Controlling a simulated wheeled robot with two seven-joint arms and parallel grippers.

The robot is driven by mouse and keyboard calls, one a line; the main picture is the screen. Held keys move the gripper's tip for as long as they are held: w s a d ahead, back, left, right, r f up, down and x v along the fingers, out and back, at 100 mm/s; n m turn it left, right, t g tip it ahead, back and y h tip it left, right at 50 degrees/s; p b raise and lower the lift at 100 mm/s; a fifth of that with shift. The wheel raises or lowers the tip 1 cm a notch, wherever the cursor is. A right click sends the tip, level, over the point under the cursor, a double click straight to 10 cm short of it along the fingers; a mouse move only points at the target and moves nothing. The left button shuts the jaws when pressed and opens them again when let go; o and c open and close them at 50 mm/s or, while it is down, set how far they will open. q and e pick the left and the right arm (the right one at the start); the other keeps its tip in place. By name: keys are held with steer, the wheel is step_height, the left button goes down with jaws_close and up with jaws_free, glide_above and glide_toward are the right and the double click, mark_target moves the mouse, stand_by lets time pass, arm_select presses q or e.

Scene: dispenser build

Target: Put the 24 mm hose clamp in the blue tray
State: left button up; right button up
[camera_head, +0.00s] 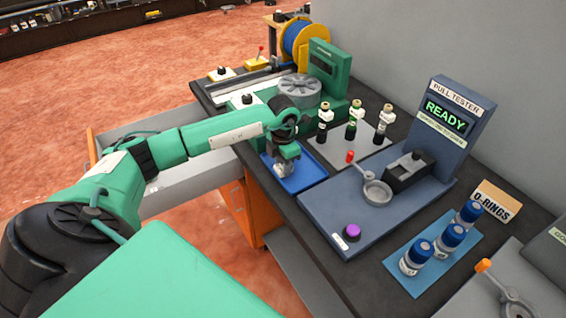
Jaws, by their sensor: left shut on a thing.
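The blue tray (310,176) lies on the dark bench, left of the pull tester. My left arm comes in from the left, and my left gripper (287,166) points down over the tray's left part. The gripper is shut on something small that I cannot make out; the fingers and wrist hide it. I cannot tell whether the fingertips touch the tray. The 24 mm hose clamp cannot be picked out in this view. My right gripper is not in view.
Several dark bottles (350,130) stand on a grey plate behind the tray. The pull tester (452,115) reads READY; its blue base (375,228) is right of the tray. Blue-capped jars (449,241) stand on a blue mat by the O-RINGS sign (496,201). A green machine (328,75) stands behind.

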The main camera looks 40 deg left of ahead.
arm_select(q)
steer(key=shift+f, duration=0.15)
steer(key=o, duration=1)
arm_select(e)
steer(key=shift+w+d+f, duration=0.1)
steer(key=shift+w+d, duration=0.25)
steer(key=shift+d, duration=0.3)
